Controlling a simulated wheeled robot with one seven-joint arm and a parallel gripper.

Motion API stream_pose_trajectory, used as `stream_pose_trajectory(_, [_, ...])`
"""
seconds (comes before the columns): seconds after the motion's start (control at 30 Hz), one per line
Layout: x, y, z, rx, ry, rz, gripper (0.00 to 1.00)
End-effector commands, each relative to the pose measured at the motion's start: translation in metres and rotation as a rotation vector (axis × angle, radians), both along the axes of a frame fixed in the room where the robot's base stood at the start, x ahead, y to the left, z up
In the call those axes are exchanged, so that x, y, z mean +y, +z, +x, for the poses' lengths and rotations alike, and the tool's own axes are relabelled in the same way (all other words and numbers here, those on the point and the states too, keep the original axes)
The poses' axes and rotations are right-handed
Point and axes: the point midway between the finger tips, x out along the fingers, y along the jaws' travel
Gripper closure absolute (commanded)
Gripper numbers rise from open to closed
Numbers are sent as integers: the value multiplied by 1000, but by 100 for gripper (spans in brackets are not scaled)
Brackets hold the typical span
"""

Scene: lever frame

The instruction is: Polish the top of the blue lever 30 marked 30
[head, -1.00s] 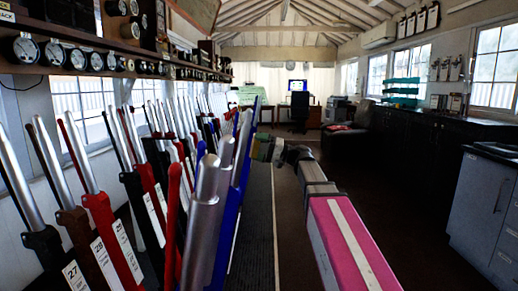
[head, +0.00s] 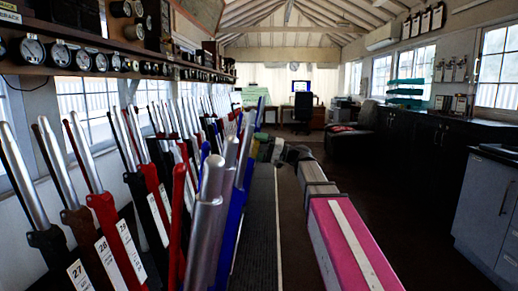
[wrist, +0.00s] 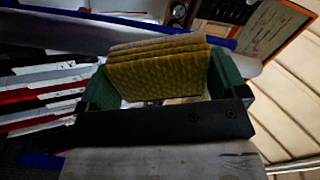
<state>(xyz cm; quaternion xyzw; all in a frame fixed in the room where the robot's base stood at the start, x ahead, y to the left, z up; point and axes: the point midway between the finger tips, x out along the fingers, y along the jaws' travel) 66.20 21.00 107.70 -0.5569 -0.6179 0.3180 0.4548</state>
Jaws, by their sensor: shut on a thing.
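My gripper (head: 270,150) is at the far end of my outstretched arm in the head view, just right of the lever row. In the wrist view my gripper (wrist: 160,82) has green fingers shut on a folded yellow cloth (wrist: 158,72). A silver lever handle (wrist: 75,33) with blue beside it runs behind the cloth; I cannot tell whether they touch. Blue levers (head: 232,215) with silver handles lean right in the near part of the row. No plate marked 30 is readable, so I cannot tell which one is lever 30.
A red lever (head: 178,215) stands beside the blue ones. A shelf of gauges (head: 100,60) runs above the row. A dark cabinet (head: 425,145) lines the right side. The floor between (head: 400,225) is clear.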

Motion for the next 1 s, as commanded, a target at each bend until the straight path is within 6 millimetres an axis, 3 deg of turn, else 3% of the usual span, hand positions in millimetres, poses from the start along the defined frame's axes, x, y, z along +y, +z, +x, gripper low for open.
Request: stream_pose_trajectory(1.0, [-12, 53, 0, 0, 0, 1, 28])
